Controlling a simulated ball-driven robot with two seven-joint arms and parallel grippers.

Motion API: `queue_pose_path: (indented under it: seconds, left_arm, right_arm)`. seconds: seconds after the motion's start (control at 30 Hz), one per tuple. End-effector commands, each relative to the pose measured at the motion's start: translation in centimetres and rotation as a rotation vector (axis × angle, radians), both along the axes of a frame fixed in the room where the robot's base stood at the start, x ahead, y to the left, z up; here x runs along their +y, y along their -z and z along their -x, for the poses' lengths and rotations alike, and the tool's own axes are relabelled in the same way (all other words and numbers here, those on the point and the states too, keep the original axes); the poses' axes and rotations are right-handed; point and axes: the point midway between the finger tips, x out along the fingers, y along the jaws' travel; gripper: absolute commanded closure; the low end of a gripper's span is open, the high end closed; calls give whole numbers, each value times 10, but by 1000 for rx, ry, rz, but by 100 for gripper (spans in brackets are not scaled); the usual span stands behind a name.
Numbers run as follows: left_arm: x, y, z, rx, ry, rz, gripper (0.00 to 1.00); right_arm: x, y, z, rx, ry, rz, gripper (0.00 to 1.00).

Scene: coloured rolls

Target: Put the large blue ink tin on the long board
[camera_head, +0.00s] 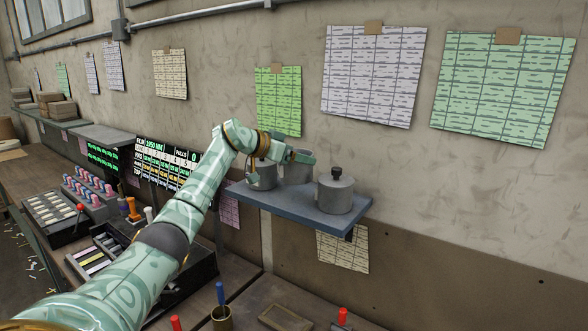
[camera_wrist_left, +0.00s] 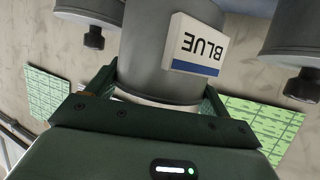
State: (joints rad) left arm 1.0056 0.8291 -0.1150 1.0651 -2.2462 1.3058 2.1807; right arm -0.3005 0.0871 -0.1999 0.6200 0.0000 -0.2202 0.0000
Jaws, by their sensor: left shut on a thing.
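A grey tin with a white-and-blue label reading BLUE (camera_wrist_left: 150,45) is held between the fingers of my left gripper (camera_wrist_left: 158,98). In the head view it is the middle tin (camera_head: 296,172) of three on a blue-grey wall shelf (camera_head: 284,208). My left gripper (camera_head: 300,157) closes around its top from the left and hides its lid. Whether the tin's base touches the shelf is unclear. A long narrow shelf board (camera_head: 58,130) runs along the wall at far left. My right gripper is not in view.
A grey tin (camera_head: 262,177) is close on the left and another (camera_head: 336,192) with a dark knob on the right. Paper sheets (camera_head: 372,75) hang on the wall above. A control desk with a lit screen (camera_head: 166,163) stands left, under my arm.

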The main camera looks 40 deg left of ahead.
Motion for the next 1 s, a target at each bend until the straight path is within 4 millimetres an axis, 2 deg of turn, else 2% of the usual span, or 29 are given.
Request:
queue_pose_path:
  seconds: [0.2,0.33,0.53,0.87,0.9,0.93,1.0]
  left_arm:
    - [14,20,-14,-6,-1,2,52]
    - [17,28,-17,-3,1,2,52]
    - [17,57,-17,-3,1,2,52]
    - [17,60,-17,-4,0,0,52]
    - [17,61,-17,-2,0,0,14]
    - [17,61,-17,-3,0,0,11]
    - [17,61,-17,-2,0,0,11]
  right_arm:
    - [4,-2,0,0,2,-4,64]
    - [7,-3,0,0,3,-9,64]
    - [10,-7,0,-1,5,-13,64]
    - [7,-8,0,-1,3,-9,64]
    - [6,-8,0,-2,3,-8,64]
    - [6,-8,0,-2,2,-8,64]
    - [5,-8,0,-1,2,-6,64]
